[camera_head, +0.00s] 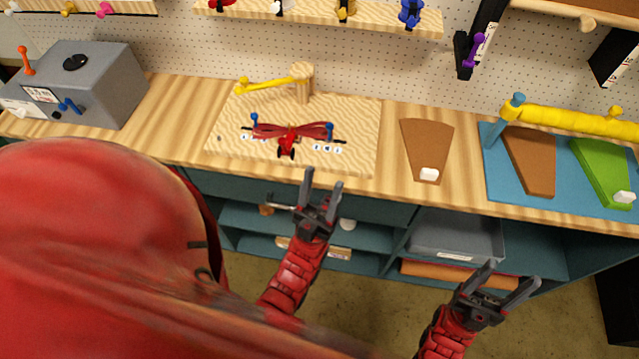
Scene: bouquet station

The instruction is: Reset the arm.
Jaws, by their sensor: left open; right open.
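A yellow arm (268,85) with a knob at its left end reaches left from a round wooden post (302,82) at the back of a light wooden board (355,120). On the board, a red ribbon-like bundle (290,131) lies between two blue-topped pegs, with a small red piece (287,146) at its middle. My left gripper (323,178) is open and empty, in front of the counter edge below the board. My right gripper (514,274) is open and empty, lower right, in front of the shelves. Neither gripper touches the arm.
A grey box with levers (95,85) stands at the counter's left. A brown wedge (426,145) lies right of the board. A blue mat (495,165) holds brown and green wedges, with a yellow roll (570,120) behind. A grey bin (455,236) sits on a shelf below.

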